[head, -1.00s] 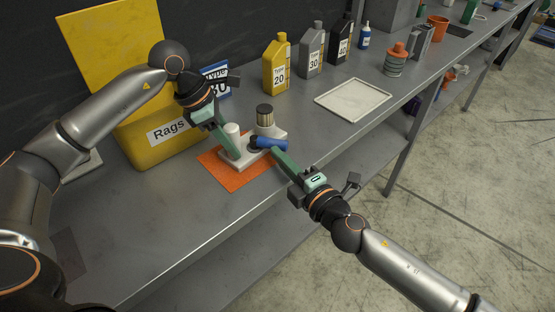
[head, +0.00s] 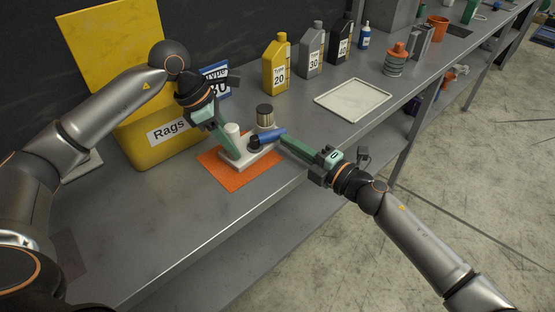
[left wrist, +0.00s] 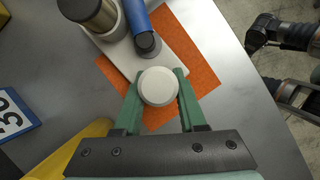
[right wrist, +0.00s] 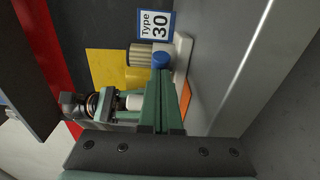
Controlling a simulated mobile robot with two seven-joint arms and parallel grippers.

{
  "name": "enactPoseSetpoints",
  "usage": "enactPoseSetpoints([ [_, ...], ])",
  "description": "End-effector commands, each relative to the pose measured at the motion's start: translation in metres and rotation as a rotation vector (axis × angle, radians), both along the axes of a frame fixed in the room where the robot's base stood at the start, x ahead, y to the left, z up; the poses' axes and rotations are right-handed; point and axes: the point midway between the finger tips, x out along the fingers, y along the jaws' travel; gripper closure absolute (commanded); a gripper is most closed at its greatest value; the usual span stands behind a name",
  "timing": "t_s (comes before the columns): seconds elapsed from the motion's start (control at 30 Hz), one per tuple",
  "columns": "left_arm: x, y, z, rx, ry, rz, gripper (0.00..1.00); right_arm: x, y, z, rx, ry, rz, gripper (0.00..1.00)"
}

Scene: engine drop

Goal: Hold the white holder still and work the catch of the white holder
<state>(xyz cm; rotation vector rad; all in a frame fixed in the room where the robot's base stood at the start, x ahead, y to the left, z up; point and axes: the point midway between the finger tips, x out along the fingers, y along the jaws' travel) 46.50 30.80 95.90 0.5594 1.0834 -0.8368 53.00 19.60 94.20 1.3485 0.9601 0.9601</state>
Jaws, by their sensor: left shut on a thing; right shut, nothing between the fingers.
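The white holder (head: 238,170) sits on an orange mat (head: 228,182) on the bench; its flat base also shows in the left wrist view (left wrist: 172,50). My left gripper (head: 230,142) is shut around the holder's round white post (left wrist: 158,87), one finger on each side. The catch is a blue lever (head: 271,136) on a dark pivot (left wrist: 148,46), pointing right and slightly back. A metal-and-tan filter (head: 265,115) stands at the holder's far end. My right gripper (head: 284,141) is shut and empty beside the lever's free end (right wrist: 161,60); I cannot tell whether they touch.
A yellow rags bin (head: 150,140) stands behind my left arm. Several oil bottles, such as the yellow one (head: 275,68), line the back. A pale tray (head: 353,99) lies to the right. The bench front is clear.

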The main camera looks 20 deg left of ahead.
Motion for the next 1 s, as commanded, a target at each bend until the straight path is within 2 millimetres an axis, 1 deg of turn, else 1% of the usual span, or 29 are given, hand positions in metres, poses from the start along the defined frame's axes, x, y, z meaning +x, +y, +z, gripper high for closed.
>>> enactPoseSetpoints([
  [0.2,-0.0005,-0.0006,-0.0002,-0.001,0.001,-0.002,1.0,0.0065,0.0022,0.0002,0.0,0.001,-0.001,1.0],
  [0.37,-0.0006,-0.0008,-0.0002,-0.001,0.001,-0.004,1.0,0.0082,0.0029,0.0001,0.0,0.001,-0.001,1.0],
  [0.87,-0.0012,-0.0019,-0.0002,-0.002,0.003,-0.008,1.0,0.0095,0.0021,-0.0001,-0.001,0.0,-0.005,1.0],
  [1.0,-0.0013,-0.0019,-0.0003,-0.002,0.003,-0.008,1.0,0.0072,-0.0022,-0.0004,-0.001,-0.001,-0.005,1.0],
])
